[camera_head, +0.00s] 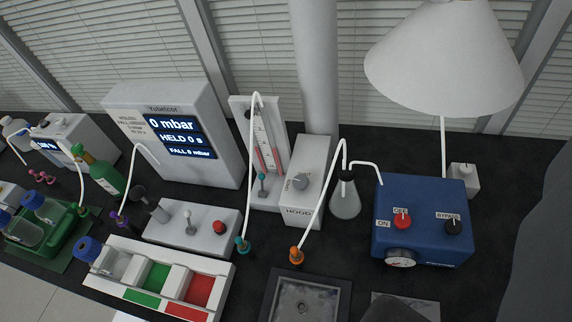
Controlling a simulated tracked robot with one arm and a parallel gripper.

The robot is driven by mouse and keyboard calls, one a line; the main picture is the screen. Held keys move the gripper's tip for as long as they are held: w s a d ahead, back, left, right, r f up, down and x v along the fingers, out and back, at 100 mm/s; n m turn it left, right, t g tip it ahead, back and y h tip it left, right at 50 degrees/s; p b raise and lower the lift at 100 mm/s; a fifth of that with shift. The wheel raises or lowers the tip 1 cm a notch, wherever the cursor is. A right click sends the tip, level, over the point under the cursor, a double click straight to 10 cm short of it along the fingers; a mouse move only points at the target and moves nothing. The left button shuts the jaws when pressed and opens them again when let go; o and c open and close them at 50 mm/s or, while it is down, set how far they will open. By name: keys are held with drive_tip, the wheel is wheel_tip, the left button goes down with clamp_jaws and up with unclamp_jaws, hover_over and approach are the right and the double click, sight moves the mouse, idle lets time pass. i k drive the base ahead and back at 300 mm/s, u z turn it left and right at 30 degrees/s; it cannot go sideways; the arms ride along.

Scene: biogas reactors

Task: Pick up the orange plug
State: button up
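My gripper cannot be made out clearly. A dark rounded shape at the bottom edge and a large grey shape at the right edge may be parts of my arm or gripper, and both are apart from the plug. I cannot tell its opening.
A teal plug (242,244) stands left of the orange one. Close around are the HOOD unit (306,185), a flask (345,200), a blue pump box (425,215), the dark tray (270,290) and a white bin rack (215,298). A lamp shade (444,60) hangs at upper right.

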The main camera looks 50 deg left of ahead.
sight(294, 249)
drive_tip(key=k, duration=1.8)
drive_tip(key=u, duration=0.5)
drive_tip(key=i, duration=1)
drive_tip(key=z, duration=0.1)
